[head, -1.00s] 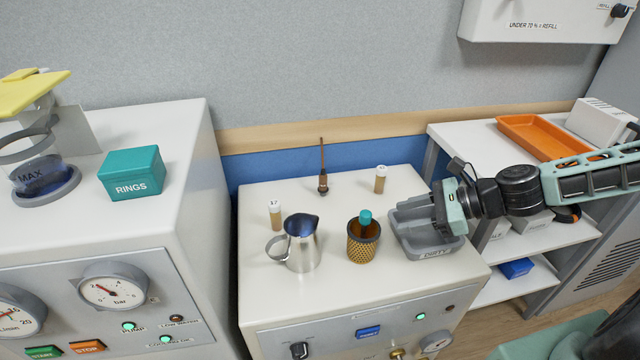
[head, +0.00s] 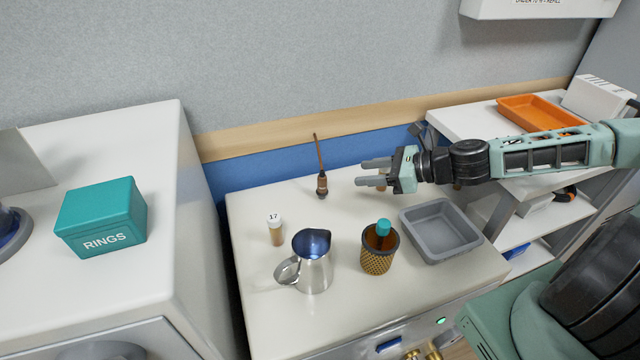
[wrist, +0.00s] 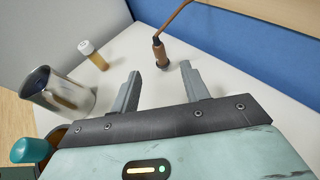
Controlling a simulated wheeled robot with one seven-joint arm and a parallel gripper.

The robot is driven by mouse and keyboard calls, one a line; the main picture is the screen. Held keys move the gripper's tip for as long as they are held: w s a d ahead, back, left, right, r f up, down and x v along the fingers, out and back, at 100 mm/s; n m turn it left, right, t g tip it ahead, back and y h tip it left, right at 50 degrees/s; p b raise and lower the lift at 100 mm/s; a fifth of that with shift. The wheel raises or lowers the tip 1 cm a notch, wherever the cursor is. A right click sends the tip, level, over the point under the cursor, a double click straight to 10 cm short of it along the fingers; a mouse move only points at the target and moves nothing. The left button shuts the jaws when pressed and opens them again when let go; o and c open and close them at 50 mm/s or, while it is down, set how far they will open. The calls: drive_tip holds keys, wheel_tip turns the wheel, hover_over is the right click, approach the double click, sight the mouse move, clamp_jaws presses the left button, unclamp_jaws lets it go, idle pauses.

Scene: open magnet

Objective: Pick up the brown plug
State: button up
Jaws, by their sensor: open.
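The brown plug (head: 322,185) stands upright on the white bench top near its back edge, with a thin brown cord rising from it. My gripper (head: 362,172) is open and empty, to the right of the plug, its fingers pointing left toward it. In the wrist view the plug (wrist: 160,52) appears ahead of the gap between my open fingertips (wrist: 160,70), apart from both. Its dark lower end is visible there.
A vial marked 17 (head: 276,230), a metal jug (head: 313,268), a patterned cup (head: 377,262) holding a teal-capped item and a grey tray (head: 440,252) stand toward the front. Another vial is mostly hidden by my gripper. The surface around the plug is clear.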

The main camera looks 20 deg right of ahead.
sight(326, 179)
drive_tip(key=x, duration=0.7)
drive_tip(key=shift+s+f+p+x, duration=0.15)
drive_tip(key=shift+p+x, duration=0.1)
drive_tip(key=shift+x, duration=1.15)
drive_tip(key=shift+s+f+p+x, duration=0.15)
drive_tip(key=shift+p+x, duration=0.1)
drive_tip(key=shift+x, duration=1.1)
drive_tip(key=shift+a, duration=0.1)
clamp_jaws()
